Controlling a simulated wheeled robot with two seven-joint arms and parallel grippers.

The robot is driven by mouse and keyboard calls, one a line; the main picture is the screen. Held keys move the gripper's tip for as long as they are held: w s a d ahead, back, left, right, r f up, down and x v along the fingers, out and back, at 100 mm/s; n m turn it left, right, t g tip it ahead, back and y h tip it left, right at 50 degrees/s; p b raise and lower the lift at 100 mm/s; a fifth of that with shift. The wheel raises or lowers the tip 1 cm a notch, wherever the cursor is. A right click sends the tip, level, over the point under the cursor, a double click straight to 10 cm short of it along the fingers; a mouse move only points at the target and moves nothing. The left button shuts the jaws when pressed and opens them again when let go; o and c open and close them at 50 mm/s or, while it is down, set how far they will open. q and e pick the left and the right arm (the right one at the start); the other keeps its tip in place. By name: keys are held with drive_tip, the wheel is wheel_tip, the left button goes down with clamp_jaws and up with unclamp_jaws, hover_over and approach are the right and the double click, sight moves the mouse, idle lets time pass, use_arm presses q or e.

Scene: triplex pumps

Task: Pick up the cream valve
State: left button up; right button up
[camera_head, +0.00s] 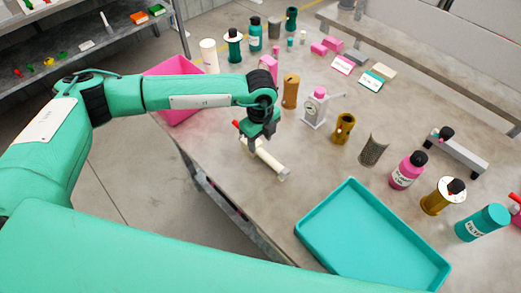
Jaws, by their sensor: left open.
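The cream valve (269,163) is a pale tube with a red piece at its far left end. It lies on the grey table near the table's left edge, slanting down to the right. My left gripper (250,145) is directly above the valve's far left part, pointing down, with its jaws open. The fingers overlap the valve in the picture, and I cannot tell whether they touch it. My right gripper is not in view.
A teal tray (372,240) lies at the front of the table. A pink bin (178,112) stands at the left edge. A pink-topped device (315,108), a brass cylinder (343,128) and several bottles stand to the right and behind. Bare tabletop surrounds the valve's near end.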

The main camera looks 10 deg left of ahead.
sight(261, 150)
use_arm(q)
drive_tip(key=shift+f, duration=0.4)
drive_tip(key=shift+f+p, duration=0.45)
drive_tip(key=shift+f, duration=0.1)
wheel_tip(261, 150, down, 4)
drive_tip(key=shift+w+r+p, duration=0.15)
drive_tip(key=shift+p, duration=0.45)
drive_tip(key=shift+f, duration=0.35)
drive_tip(key=shift+c, duration=0.5)
clamp_jaws()
